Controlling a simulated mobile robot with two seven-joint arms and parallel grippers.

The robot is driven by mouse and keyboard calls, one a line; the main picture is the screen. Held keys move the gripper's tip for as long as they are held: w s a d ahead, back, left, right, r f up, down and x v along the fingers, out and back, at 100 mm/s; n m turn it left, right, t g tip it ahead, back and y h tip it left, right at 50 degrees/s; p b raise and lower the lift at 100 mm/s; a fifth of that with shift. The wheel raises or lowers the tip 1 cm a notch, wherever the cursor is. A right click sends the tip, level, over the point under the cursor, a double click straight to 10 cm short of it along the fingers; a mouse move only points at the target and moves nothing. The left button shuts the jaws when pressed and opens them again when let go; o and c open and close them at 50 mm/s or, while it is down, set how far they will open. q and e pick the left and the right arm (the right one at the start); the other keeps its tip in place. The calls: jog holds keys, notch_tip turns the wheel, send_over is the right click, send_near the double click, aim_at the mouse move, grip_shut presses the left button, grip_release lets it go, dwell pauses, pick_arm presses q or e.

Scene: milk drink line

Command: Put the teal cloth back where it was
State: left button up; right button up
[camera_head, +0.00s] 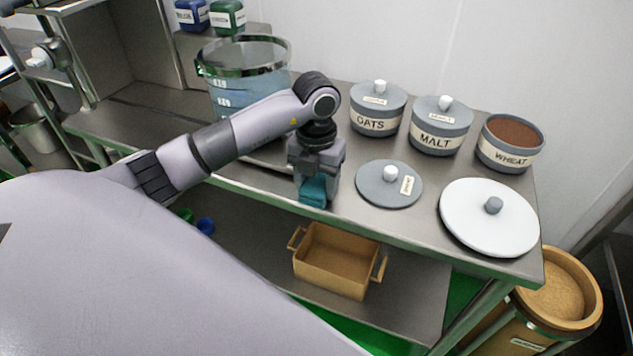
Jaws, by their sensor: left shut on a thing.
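The teal cloth (313,193) is in my left gripper (314,184), at the front edge of the steel table. My left gripper points down and is shut on the cloth. Its fingers hide part of the cloth. I cannot tell whether the cloth touches the table top. My right gripper is not in view.
On the steel table (250,177) stand an oats jar (377,107), a malt jar (440,125), an open wheat jar (510,143), a grey lid (388,184), a white lid (489,217) and a large clear vessel (228,80). A brown box (337,262) sits on the lower shelf.

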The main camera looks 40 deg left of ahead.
pick_arm(q)
jog(key=shift+f, duration=0.3)
jog(key=o, duration=1.1)
